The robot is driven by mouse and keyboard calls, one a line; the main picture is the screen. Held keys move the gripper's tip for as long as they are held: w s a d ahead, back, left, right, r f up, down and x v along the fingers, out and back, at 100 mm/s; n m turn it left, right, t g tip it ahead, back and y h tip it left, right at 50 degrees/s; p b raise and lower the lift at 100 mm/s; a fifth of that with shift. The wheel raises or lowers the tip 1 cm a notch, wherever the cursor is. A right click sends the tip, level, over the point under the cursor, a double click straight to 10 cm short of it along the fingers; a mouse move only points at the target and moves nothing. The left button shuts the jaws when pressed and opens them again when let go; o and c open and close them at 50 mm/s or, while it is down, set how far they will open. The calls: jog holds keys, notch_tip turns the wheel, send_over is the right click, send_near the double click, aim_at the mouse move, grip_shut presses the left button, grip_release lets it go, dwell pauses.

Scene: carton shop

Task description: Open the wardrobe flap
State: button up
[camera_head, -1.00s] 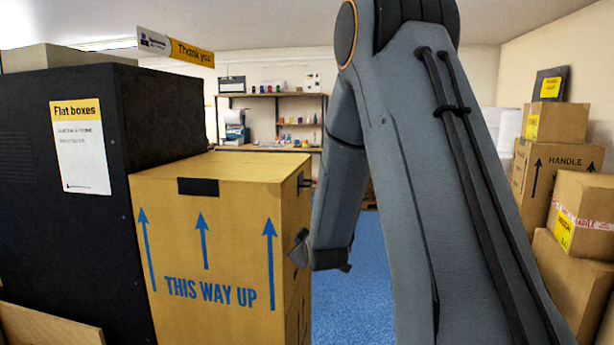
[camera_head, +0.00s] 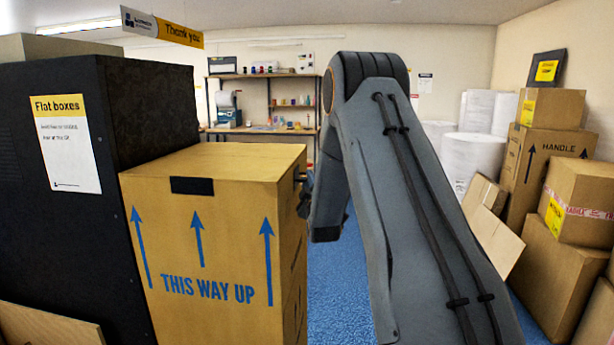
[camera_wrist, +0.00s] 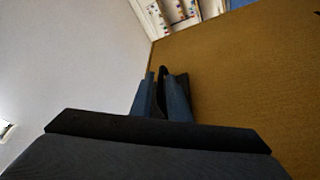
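The wardrobe carton (camera_head: 195,240) stands upright at left centre, with blue arrows and "THIS WAY UP" on its front. Its top (camera_head: 225,160) looks flat and closed, with a black patch (camera_head: 192,185) at the upper front edge. A small dark fitting (camera_head: 299,176) sticks out from its right side near the top. My gripper (camera_head: 304,186) is beside that side, close to the fitting, partly hidden by the carton and my arm. In the wrist view, my gripper's fingers (camera_wrist: 162,92) are close together beside a brown carton face (camera_wrist: 245,80). A dark piece shows between them; its hold is unclear.
A black cabinet (camera_head: 150,110) with a "Flat boxes" sign stands against the carton's left. Stacked cartons (camera_head: 565,200) and white rolls (camera_head: 470,160) are at right. Shelves (camera_head: 265,105) stand at the back. Blue floor (camera_head: 340,285) is clear right of the carton.

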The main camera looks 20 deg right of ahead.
jog(key=shift+w+r, duration=0.1)
jog(key=shift+w, duration=0.45)
grip_shut()
jog(key=shift+d, duration=0.1)
dwell(1.0)
